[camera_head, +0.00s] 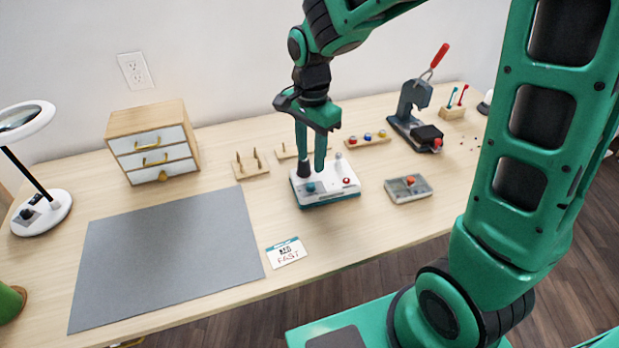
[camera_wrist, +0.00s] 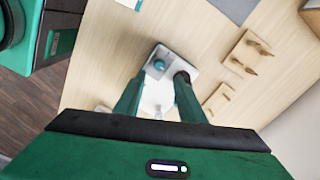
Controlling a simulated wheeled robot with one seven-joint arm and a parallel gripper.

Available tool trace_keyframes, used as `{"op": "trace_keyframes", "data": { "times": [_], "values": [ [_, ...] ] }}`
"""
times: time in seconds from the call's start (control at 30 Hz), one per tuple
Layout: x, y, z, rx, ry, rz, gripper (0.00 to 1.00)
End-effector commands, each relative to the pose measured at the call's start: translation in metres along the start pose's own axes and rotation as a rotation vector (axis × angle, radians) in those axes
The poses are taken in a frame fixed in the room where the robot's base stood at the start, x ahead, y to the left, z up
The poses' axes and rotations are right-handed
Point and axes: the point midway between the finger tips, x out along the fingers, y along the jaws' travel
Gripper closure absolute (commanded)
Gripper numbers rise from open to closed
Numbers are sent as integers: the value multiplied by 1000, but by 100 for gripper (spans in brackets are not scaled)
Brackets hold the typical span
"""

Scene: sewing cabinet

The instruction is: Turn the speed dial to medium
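The white control box (camera_head: 338,187) with a teal base stands on the table; it also shows in the wrist view (camera_wrist: 164,54). A teal dial (camera_head: 310,187) sits on its front-left top, and shows in the wrist view (camera_wrist: 159,64) just beyond my fingers. My gripper (camera_head: 311,166) points down above the box. Its fingers (camera_wrist: 160,84) are apart with nothing held between them, and the dial looks untouched. A dark piece (camera_wrist: 181,76) shows at one fingertip; I cannot tell whether it belongs to the box. The dial's setting is too small to read.
A red button (camera_head: 346,181) and a pale upright piece (camera_head: 338,156) are on the box. A card (camera_head: 286,252) with "FAST" on its lower line lies in front. A grey case (camera_head: 408,189) stands right, peg boards (camera_head: 250,168) behind left, and a grey mat (camera_head: 170,255) left.

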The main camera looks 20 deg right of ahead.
Motion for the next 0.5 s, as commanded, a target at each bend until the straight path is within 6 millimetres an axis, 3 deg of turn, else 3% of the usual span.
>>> {"op": "trace_keyframes", "data": {
  "times": [0.23,0.5],
  "values": [
    [46,2,0,0,-1,6,64],
    [75,1,-1,0,0,3,64]
  ]
}}
